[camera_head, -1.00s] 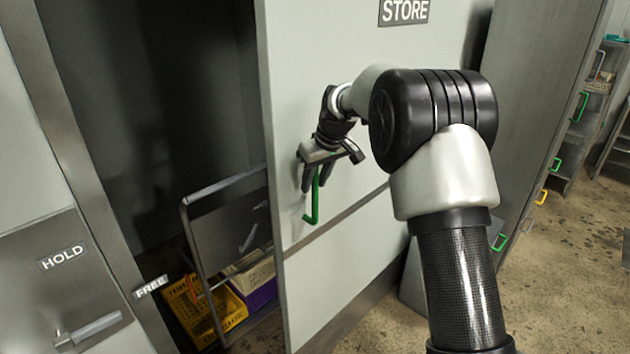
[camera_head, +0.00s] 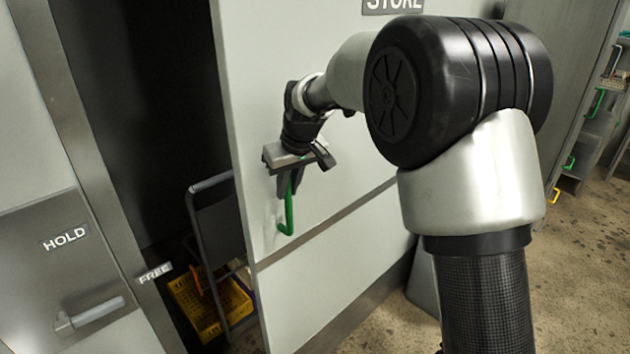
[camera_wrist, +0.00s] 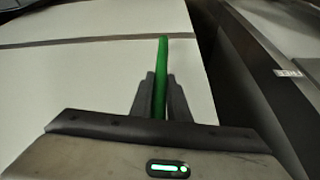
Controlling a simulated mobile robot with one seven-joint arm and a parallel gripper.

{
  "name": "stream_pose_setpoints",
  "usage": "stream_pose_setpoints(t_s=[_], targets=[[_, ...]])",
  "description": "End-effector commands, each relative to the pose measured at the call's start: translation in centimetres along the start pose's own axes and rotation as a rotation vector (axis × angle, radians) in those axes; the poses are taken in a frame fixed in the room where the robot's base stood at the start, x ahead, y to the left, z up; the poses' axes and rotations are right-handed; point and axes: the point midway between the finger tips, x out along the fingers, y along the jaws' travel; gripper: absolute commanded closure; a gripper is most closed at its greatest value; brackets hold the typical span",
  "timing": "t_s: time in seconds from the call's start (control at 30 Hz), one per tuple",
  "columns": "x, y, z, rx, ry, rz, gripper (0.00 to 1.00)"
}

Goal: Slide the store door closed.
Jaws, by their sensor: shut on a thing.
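My gripper (camera_head: 291,190) is shut on the upper part of this handle. In the wrist view the two dark fingers of my gripper (camera_wrist: 160,97) close around the green handle (camera_wrist: 162,60), with the pale door (camera_wrist: 90,75) behind it.
Through the gap stand a dark trolley frame (camera_head: 194,230) and a yellow crate (camera_head: 205,308). On the left are a HOLD panel (camera_head: 65,238) with a grey lever (camera_head: 90,314) and a post with a FREE label (camera_head: 154,273). Shelving (camera_head: 600,110) stands at far right.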

Motion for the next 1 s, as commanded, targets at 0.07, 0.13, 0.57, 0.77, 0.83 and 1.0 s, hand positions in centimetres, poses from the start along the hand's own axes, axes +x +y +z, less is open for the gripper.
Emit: stream_pose_setpoints(t_s=[0.07,0.13,0.57,0.77,0.83,1.0], targets=[[0.1,-3.9,0.9,-0.013,-0.009,-0.013,1.0],[-0.1,-6.3,1.3,-0.012,-0.008,-0.011,1.0],[-1.3,-20.0,3.8,-0.009,-0.005,-0.006,1.0],[-1.7,-24.2,4.6,-0.007,-0.005,-0.005,1.0],[-1.8,-25.0,4.7,-0.004,-0.004,-0.004,1.0],[-1.9,-26.2,4.9,0.002,-0.004,0.0,1.0]])
